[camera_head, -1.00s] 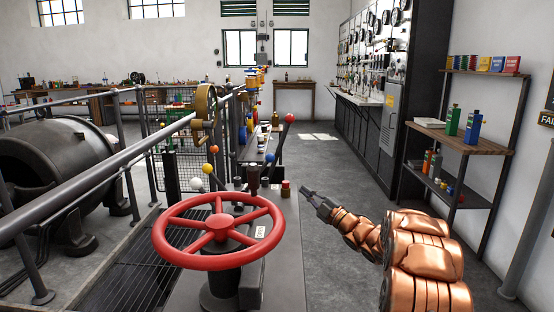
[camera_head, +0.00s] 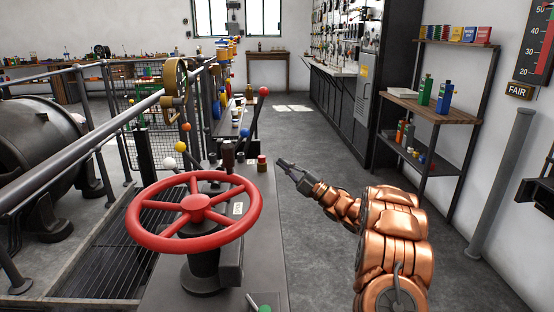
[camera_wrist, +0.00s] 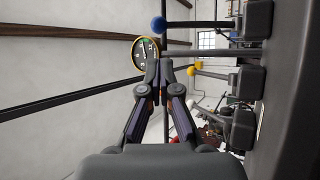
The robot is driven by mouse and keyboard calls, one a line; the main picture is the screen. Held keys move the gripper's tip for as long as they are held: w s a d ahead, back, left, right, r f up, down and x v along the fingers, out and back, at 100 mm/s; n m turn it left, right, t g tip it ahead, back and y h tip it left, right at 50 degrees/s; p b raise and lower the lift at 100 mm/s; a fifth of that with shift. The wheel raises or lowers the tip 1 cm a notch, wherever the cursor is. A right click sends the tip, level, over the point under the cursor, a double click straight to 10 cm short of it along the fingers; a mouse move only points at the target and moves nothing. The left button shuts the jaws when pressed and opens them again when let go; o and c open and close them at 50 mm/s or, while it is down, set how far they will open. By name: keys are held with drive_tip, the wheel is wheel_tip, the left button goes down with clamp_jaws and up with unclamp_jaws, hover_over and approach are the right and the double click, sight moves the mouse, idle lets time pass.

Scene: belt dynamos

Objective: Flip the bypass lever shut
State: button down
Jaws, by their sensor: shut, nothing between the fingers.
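Several levers with ball knobs stand on the console behind the red handwheel. In the head view the knobs are red (camera_head: 263,91), blue (camera_head: 244,132), orange (camera_head: 186,127), yellow (camera_head: 180,147) and white (camera_head: 169,162). I cannot tell which one is the bypass lever. My gripper (camera_head: 284,163) is shut and empty, just right of the console, apart from the levers. The wrist view shows my gripper (camera_wrist: 156,68) with its fingertips together. There, a blue knob (camera_wrist: 158,24) and a yellow knob (camera_wrist: 191,71) lie beyond the fingers, with lever housings at the right.
The red handwheel (camera_head: 198,211) stands at the near end of the console. A green knob (camera_head: 264,308) shows at the bottom edge. A railing (camera_head: 82,154) runs along the left. A shelf rack (camera_head: 455,116) stands at the right wall. The floor between is clear.

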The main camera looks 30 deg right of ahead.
sight(248, 136)
drive_tip(key=x, duration=1.2)
drive_tip(key=shift+w+r, duration=0.1)
drive_tip(key=shift+a+r, duration=0.1)
